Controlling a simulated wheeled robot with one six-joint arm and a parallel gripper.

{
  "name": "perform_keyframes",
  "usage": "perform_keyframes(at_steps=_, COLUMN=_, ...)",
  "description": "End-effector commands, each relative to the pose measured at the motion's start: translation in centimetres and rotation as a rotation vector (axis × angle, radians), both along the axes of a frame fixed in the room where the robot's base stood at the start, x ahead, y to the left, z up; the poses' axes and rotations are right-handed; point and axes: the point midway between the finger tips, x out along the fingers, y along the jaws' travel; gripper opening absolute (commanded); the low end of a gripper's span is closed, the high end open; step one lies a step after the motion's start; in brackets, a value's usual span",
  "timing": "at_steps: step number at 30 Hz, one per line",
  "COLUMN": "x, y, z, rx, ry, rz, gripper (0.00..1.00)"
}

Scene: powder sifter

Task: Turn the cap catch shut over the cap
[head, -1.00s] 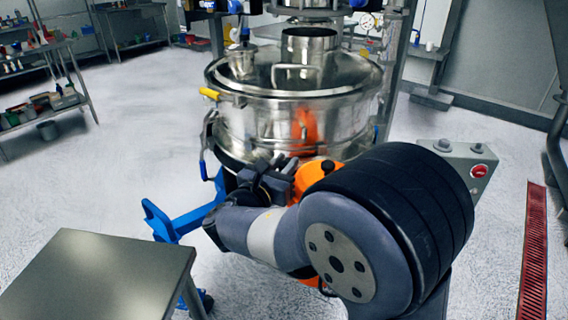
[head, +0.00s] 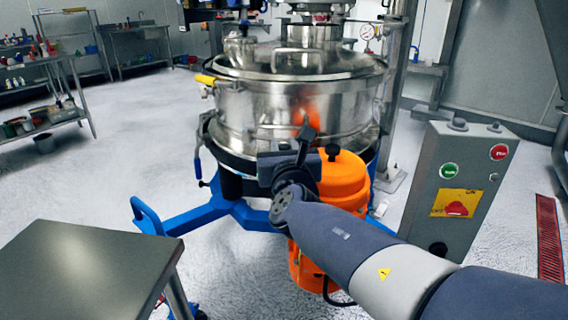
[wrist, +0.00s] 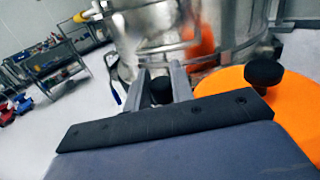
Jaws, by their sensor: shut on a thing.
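An orange drum-shaped body (head: 343,180) stands under the steel sifter. Its rounded orange top also shows in the wrist view (wrist: 225,85). A black knob (head: 332,151) stands upright on this top, and shows right of my fingers in the wrist view (wrist: 264,73). My gripper (head: 304,140) is at the left edge of the orange top. In the wrist view my gripper (wrist: 160,76) has its fingers on either side of a second dark knob (wrist: 160,91), apparently the cap catch. I cannot make out its shape or how far it is turned.
The steel sifter drum (head: 285,110) is close behind my gripper. A grey control box (head: 440,170) stands at right, near my arm. A steel table (head: 85,265) is at front left. The sifter's blue base legs (head: 200,215) spread over the floor.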

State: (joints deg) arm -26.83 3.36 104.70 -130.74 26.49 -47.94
Motion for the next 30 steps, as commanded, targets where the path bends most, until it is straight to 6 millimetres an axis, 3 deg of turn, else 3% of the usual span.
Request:
perform_keyframes(at_steps=10, x=0.02, y=-0.13, z=-0.77, rx=0.001, ry=-0.006, rz=0.120, gripper=0.00)
perform_keyframes(at_steps=30, x=0.07, y=-0.07, z=-0.29, rx=0.001, ry=-0.004, rz=0.291, gripper=0.00)
